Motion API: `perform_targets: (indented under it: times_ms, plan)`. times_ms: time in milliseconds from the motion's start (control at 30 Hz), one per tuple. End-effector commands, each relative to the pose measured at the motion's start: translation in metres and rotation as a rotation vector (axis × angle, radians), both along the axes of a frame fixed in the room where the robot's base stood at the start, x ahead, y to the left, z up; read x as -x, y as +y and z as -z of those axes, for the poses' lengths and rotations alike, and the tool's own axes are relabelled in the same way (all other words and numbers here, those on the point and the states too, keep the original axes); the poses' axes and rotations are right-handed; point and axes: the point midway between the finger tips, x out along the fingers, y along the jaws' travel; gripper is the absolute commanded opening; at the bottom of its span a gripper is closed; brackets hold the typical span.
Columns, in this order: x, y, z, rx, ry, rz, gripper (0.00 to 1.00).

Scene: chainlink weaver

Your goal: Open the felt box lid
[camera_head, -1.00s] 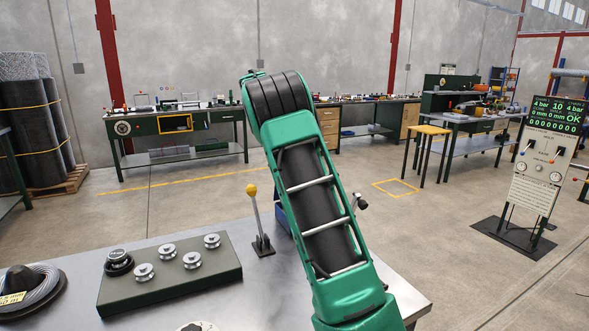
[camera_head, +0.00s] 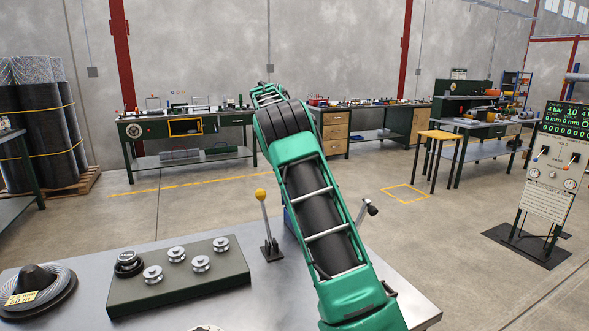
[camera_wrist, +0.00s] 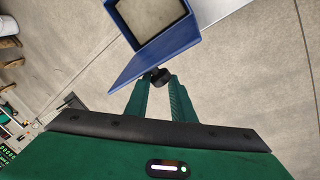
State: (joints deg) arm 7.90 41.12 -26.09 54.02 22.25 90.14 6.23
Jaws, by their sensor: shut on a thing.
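The blue felt box (camera_wrist: 182,40) is at the top of the wrist view, with an open top and a beige inside. A flat blue panel, which looks like its lid (camera_wrist: 140,64), slants out from the near side of the box. My gripper (camera_wrist: 158,82) is shut on a small black knob (camera_wrist: 161,76) at the edge of this panel. In the head view, only a sliver of blue (camera_head: 289,220) shows beside my arm, and my gripper is hidden. How far the lid is turned is hard to tell.
A yellow-knobbed lever (camera_head: 266,225) and a dark block with several metal spools (camera_head: 180,275) stand on the grey bench (camera_head: 75,258). A wire coil (camera_head: 38,288) lies at the left. A control panel (camera_head: 555,170) stands at the right. The floor behind the bench is open.

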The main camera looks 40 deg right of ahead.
Motion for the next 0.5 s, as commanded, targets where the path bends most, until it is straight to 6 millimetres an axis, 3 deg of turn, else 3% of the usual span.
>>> perform_targets:
  times_ms: [33, 267, 300, 333, 367, 500]
  plan:
    - [-0.0056, 0.0125, 0.0079, -0.016, 0.012, -0.02, 0.0]
    - [-0.0055, 0.0125, 0.0083, -0.016, 0.013, -0.02, 0.0]
    - [-0.0054, 0.0126, 0.0084, -0.016, 0.013, -0.02, 0.32]
    - [-0.0053, 0.0125, 0.0086, -0.016, 0.013, -0.02, 0.39]
    - [-0.005, 0.0123, 0.0086, -0.017, 0.014, -0.02, 0.43]
    - [-0.004, 0.0107, 0.0082, -0.014, 0.013, -0.015, 0.43]
